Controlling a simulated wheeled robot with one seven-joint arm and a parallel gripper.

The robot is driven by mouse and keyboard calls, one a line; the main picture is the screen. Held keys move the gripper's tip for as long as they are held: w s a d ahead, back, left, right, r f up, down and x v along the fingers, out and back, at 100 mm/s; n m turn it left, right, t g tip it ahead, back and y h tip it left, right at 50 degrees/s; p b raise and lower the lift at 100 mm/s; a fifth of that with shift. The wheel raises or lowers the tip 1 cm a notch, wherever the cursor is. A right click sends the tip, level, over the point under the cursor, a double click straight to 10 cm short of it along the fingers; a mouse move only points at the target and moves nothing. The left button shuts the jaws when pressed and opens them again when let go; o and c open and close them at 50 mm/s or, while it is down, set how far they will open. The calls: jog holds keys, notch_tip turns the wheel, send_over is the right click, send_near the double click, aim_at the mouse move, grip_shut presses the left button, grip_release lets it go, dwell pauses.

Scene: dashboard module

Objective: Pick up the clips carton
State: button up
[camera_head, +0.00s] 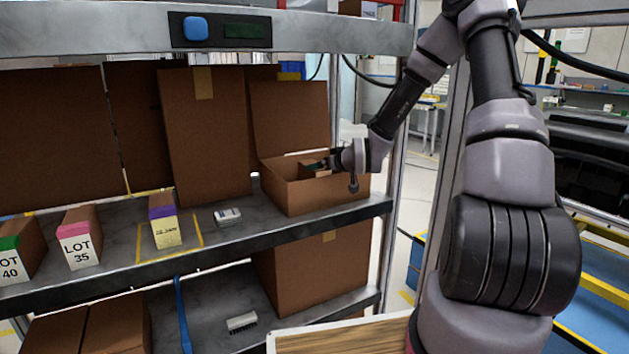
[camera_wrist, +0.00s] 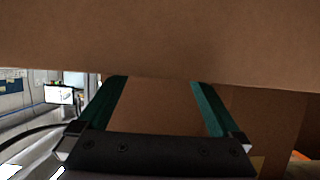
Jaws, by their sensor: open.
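An open brown carton (camera_head: 325,193) with its back flap raised stands at the right end of the upper shelf. No label naming clips can be read on any carton, so I cannot tell for sure which is the clips carton. My gripper (camera_head: 312,168) reaches in from the right at the open top of this carton. In the wrist view my gripper (camera_wrist: 160,90) has its two green fingers apart, with a plain brown cardboard surface (camera_wrist: 158,106) showing between them. I cannot tell whether the fingers touch it. Another brown cardboard face (camera_wrist: 160,40) fills the top of that view.
On the upper shelf (camera_head: 120,262) stand a purple-topped box (camera_head: 165,232) inside a yellow outline, a pink-topped LOT 35 box (camera_head: 79,248) and a green-topped LOT 40 box (camera_head: 14,262). A small white item (camera_head: 228,217) lies nearby. A metal beam (camera_head: 110,32) crosses above.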

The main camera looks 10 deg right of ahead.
aim_at(303, 175)
jog(key=x, duration=0.4)
jog(key=shift+w, duration=0.1)
grip_shut()
jog(key=shift+r, duration=0.1)
jog(key=shift+r, duration=0.1)
